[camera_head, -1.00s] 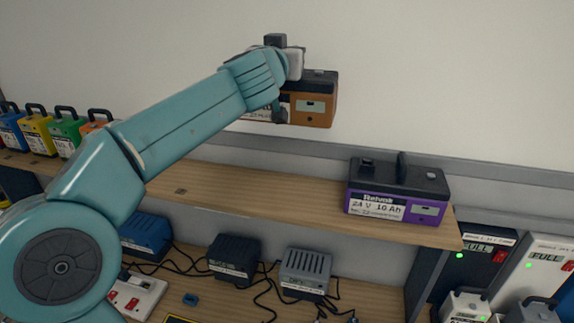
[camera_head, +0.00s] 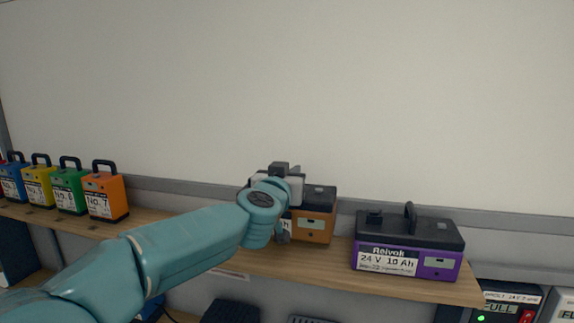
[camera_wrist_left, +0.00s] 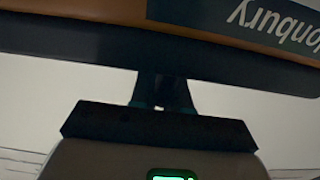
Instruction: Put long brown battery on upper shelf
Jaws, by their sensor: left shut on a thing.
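The long brown battery (camera_head: 314,226) has an orange-brown body and a dark top. It is at the upper shelf (camera_head: 290,262) in the head view, left of the purple battery. My left gripper (camera_head: 277,190) is shut on it from above, and my wrist hides its left part. Its underside looks at or very close to the shelf board; I cannot tell if it touches. In the left wrist view the battery's brown side (camera_wrist_left: 110,12) fills the top edge, with part of a dark label. My right gripper is not in view.
A purple battery (camera_head: 408,262) stands on the shelf to the right. Blue, yellow, green and orange batteries (camera_head: 104,196) stand in a row at the left. The shelf between them is partly behind my arm. Chargers with lit displays (camera_head: 497,308) stand lower right.

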